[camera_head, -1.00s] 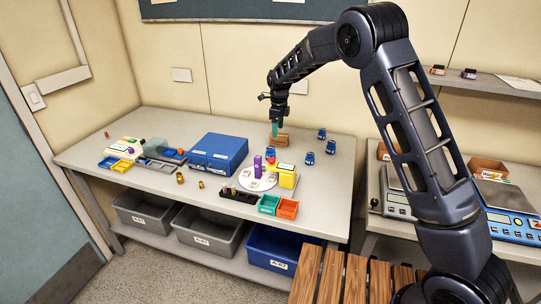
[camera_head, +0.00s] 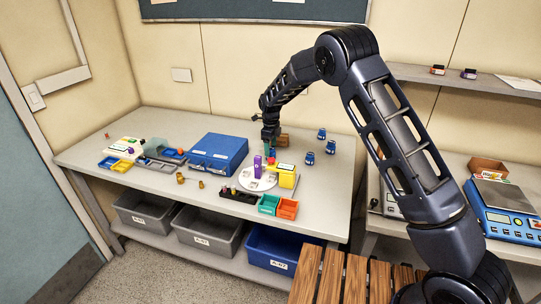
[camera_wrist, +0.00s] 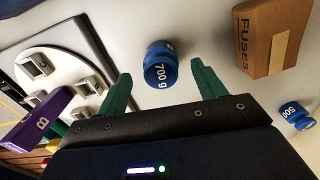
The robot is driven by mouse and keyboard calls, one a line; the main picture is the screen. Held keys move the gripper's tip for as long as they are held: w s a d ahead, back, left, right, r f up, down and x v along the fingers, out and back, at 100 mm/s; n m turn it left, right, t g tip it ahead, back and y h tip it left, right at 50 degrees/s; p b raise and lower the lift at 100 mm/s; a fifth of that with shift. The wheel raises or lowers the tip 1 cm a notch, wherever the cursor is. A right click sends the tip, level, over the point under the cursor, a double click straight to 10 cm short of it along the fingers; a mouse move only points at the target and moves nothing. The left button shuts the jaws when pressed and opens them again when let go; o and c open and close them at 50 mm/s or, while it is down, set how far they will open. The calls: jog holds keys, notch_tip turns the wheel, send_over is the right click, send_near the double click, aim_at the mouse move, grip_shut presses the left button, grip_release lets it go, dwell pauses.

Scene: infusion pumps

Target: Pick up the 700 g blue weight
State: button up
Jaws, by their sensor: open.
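The blue weight marked "700 g" (camera_wrist: 161,66) stands on the table and shows in the wrist view between and just beyond my teal fingertips. My gripper (camera_wrist: 161,72) is open, with one finger on each side of the weight and a visible gap to each. I cannot tell whether the fingertips are level with it. In the head view my gripper (camera_head: 269,148) is low over the table, right of the blue case, and mostly hides the weight.
A brown FUSES box (camera_wrist: 267,40) lies close to the right finger. A blue weight marked 500 (camera_wrist: 293,114) stands farther right. A purple box (camera_wrist: 36,120) and a white round tray (camera_head: 252,183) are close by. The blue case (camera_head: 219,152) lies left.

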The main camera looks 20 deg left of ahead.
aim_at(271, 148)
notch_tip(271, 148, down, 4)
jog(key=shift+r, duration=0.2)
jog(key=shift+c, duration=0.2)
grip_shut()
jog(key=shift+r, duration=0.2)
